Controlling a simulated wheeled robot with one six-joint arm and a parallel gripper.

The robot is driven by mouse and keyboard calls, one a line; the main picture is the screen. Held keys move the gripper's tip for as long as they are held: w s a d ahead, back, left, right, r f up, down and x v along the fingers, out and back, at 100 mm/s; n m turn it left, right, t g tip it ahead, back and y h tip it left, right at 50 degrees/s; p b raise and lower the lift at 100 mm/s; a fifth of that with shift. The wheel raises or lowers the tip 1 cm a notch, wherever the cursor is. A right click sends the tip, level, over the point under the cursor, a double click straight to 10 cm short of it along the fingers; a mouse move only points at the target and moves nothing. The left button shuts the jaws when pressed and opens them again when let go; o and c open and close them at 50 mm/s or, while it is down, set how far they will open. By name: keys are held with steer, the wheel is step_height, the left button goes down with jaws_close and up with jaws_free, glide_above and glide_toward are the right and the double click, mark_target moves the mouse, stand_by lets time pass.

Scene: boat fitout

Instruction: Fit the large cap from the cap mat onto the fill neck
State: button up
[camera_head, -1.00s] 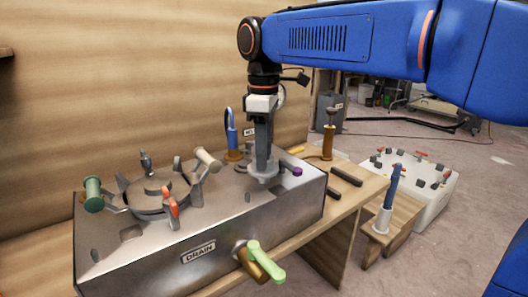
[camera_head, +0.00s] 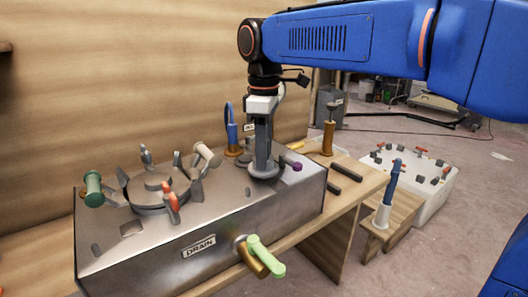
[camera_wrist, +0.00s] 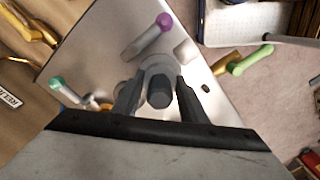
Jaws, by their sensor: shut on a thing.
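My gripper (camera_head: 263,160) is shut on the grey large cap (camera_head: 264,173), above the right part of the metal tank's top. The wrist view shows both fingers (camera_wrist: 160,95) on either side of the cap's dark grey knob (camera_wrist: 159,93). A paler round flange (camera_wrist: 158,64) shows beyond the knob. The fill neck is not clearly visible; the cap and fingers hide what lies beneath. I cannot tell whether the cap is seated or just above the surface. I cannot make out the cap mat for certain.
The metal tank (camera_head: 130,255) carries a round hatch (camera_head: 153,186) with several levers around it. A purple-tipped lever (camera_head: 293,164) stands close right of the cap. A green-handled drain valve (camera_head: 265,255) sticks out in front. A white box (camera_head: 432,195) stands right, beyond a blue-handled tool (camera_head: 393,182).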

steer(key=shift+f, duration=0.6)
stand_by(0.3)
steer(key=o, duration=1.2)
steer(key=shift+o, duration=0.4)
steer(key=o, duration=0.4)
steer(key=shift+o, duration=0.2)
steer(key=shift+r, duration=4.25)
